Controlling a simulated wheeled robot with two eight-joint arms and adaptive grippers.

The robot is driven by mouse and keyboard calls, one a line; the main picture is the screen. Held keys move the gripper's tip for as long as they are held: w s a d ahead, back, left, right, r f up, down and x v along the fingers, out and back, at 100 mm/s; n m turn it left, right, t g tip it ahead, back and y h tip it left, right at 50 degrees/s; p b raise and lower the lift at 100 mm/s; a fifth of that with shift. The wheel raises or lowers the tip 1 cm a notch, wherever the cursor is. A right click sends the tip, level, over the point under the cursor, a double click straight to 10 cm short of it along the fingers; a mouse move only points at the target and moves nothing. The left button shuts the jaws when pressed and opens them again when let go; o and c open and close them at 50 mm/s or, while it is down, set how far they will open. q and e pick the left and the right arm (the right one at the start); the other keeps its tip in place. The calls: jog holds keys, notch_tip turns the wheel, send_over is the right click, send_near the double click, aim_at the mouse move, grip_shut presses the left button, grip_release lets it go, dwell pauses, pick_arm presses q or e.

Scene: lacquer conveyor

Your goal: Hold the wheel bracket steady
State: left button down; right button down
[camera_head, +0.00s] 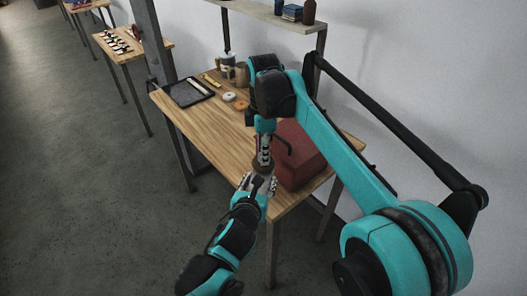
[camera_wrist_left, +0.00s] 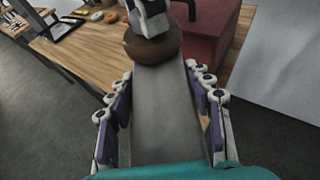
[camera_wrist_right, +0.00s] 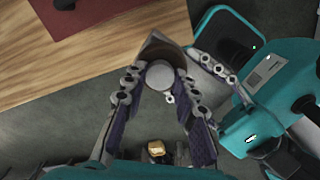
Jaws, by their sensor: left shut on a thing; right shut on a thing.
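The wheel bracket shows as a long flat grey plate (camera_wrist_left: 165,115) in the left wrist view. It lies between the purple-padded fingers of my left gripper (camera_wrist_left: 163,105), which is shut on it. A brown rounded piece (camera_wrist_left: 152,46) sits at the plate's far end, right under my right gripper (camera_head: 264,158); whether it is part of the bracket I cannot tell. My right gripper points down and is shut on this piece, which also shows at its fingertips in the right wrist view (camera_wrist_right: 163,50). In the head view my left gripper (camera_head: 259,183) meets it from below, and the hands hide most of the bracket.
A wooden table (camera_head: 215,125) stands behind the grippers, with a dark red box (camera_head: 300,160) close beside them. A tablet (camera_head: 188,92), a pale roll (camera_head: 229,97) and mugs (camera_head: 227,68) lie farther back. A shelf (camera_head: 262,10) hangs above.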

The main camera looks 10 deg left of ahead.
dwell(0.4)
jog(key=shift+r, duration=1.1)
